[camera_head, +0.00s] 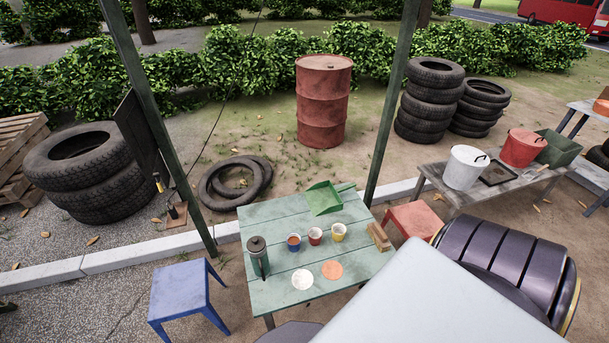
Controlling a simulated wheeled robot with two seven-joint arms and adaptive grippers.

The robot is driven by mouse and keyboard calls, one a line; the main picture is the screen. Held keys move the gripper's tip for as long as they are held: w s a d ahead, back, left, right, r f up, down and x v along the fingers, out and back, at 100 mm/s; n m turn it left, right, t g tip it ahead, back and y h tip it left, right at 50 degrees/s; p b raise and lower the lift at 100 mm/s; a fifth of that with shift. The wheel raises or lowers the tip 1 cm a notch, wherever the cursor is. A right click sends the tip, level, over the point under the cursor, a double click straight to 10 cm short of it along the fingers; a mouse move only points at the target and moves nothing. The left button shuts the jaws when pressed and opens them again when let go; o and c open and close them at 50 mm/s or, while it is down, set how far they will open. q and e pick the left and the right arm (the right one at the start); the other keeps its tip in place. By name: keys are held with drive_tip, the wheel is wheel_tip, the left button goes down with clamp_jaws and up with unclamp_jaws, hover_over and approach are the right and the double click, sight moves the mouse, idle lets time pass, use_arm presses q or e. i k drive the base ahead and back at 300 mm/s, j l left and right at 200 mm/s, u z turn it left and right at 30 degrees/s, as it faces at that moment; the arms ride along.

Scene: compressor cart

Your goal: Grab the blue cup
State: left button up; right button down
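The blue cup (294,244) stands upright on the green plank table (280,212), with reddish-brown contents or interior showing at its top. It is the leftmost of three small cups in a row. A red cup (315,236) and a yellow cup (338,233) stand to its right, apart from it. A dark green flask (258,258) stands to its left. No gripper of mine shows in the head view, and nothing touches the blue cup.
A white disc (302,279) and an orange disc (332,270) lie in front of the cups. A green dustpan (323,198) lies behind them, a brush (379,237) at the right edge. A blue stool (180,291) and red stool (415,219) flank the table. Posts rise nearby.

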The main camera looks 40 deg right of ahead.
sight(293, 239)
drive_tip(key=z, duration=1.2)
